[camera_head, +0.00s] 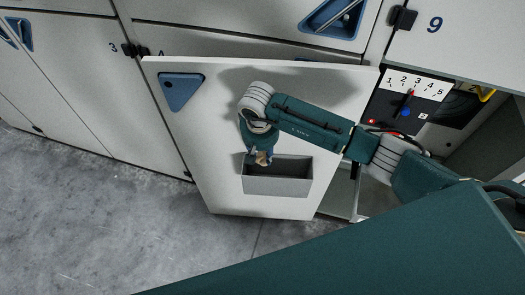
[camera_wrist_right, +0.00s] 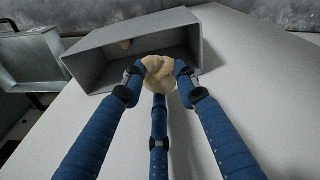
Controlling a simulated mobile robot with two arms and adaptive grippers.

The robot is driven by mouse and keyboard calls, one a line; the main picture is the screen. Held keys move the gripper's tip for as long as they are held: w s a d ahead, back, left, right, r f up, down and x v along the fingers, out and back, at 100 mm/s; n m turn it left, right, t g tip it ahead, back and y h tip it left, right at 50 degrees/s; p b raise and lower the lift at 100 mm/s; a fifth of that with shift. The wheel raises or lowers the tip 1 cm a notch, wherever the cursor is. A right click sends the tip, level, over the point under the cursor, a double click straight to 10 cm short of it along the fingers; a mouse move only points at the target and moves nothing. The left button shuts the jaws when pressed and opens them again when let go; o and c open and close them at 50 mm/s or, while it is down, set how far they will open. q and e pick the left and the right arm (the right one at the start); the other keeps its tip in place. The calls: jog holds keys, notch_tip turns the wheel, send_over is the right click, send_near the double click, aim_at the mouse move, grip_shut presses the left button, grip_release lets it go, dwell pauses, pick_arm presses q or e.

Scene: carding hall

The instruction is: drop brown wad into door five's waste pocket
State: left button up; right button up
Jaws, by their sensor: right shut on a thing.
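A pale brown wad (camera_wrist_right: 160,72) is held between the blue fingers of my right gripper (camera_wrist_right: 158,75). In the head view the right gripper (camera_head: 261,156) is at the upper left edge of a grey open-topped pocket (camera_head: 278,187), with a bit of the wad (camera_head: 262,159) showing. The pocket is fixed low on the inner face of an open white door (camera_head: 215,140). In the wrist view the wad is at the pocket's mouth, in front of the pocket (camera_wrist_right: 95,64). No number is visible on this door. My left gripper is not in view.
A panel (camera_head: 410,95) marked 1 to 5 with a red-tipped lever sits in the opening right of the door. A blue triangular recess (camera_head: 181,91) is at the door's upper left. Closed white doors (camera_head: 70,80) stand left; grey floor (camera_head: 110,225) is clear.

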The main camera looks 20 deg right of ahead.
jog(key=shift+f, duration=0.3)
jog(key=o, duration=0.8)
jog(key=shift+r, duration=0.35)
jog(key=r, duration=0.3)
jog(key=s+r, duration=0.1)
jog(key=r, duration=0.3)
jog(key=a+r, duration=0.1)
jog(key=r, duration=0.3)
jog(key=shift+s+r, duration=0.1)
jog(key=shift+s, duration=0.05)
